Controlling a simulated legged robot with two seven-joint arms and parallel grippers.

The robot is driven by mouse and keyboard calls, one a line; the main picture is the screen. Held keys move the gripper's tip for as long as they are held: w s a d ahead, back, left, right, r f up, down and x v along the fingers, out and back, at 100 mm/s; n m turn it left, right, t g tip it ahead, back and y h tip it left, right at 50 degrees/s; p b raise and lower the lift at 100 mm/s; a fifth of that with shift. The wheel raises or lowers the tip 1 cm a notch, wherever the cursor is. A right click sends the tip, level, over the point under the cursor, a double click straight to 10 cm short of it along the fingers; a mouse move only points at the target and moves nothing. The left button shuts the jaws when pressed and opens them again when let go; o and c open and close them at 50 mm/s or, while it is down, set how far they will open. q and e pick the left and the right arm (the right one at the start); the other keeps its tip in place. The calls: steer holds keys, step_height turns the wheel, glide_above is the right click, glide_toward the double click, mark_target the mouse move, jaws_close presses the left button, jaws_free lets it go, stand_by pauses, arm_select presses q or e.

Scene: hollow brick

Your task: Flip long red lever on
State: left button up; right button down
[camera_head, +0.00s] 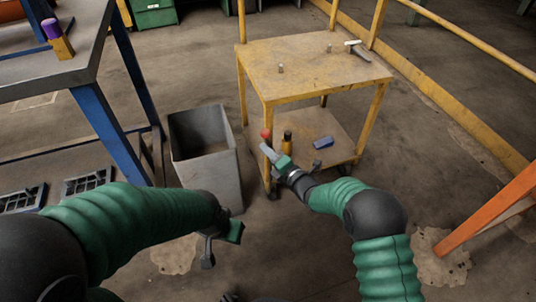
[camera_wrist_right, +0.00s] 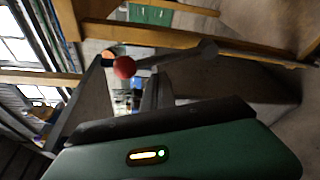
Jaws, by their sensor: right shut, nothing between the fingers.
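The lever's red ball (camera_head: 266,134) shows in the head view at the near-left leg of the yellow cart. In the right wrist view the red ball (camera_wrist_right: 124,67) sits at the end of a dark rod (camera_wrist_right: 165,57), which runs right to a dark rounded end. My right gripper (camera_head: 267,151) is shut and empty, just below the ball in the head view. Its fingers (camera_wrist_right: 155,94) point toward the rod in the wrist view; whether they touch it is unclear. My left gripper (camera_head: 221,246) hangs low near the grey bin, its finger opening not clear.
The yellow cart (camera_head: 310,62) carries a hammer (camera_head: 357,49) on top; a blue object (camera_head: 323,142) and a yellow-black item (camera_head: 287,142) show at its lower shelf. A grey bin (camera_head: 222,172) stands left of the cart. A blue-legged table (camera_head: 60,66) is far left.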

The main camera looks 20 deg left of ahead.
steer(key=shift+w+d+r, duration=0.15)
steer(key=shift+w, duration=0.1)
steer(key=shift+w+d+r+m, duration=0.1)
steer(key=shift+w+d+m, duration=0.2)
steer(key=shift+m, duration=0.2)
steer(key=w+d+f+m+t+y+b, duration=0.2)
steer(key=d+m, duration=0.5)
steer(key=m, duration=0.5)
steer(key=shift+w+d+f+t+b, duration=0.3)
steer(key=shift+w+f+t, duration=0.25)
steer(key=shift+w, duration=0.85)
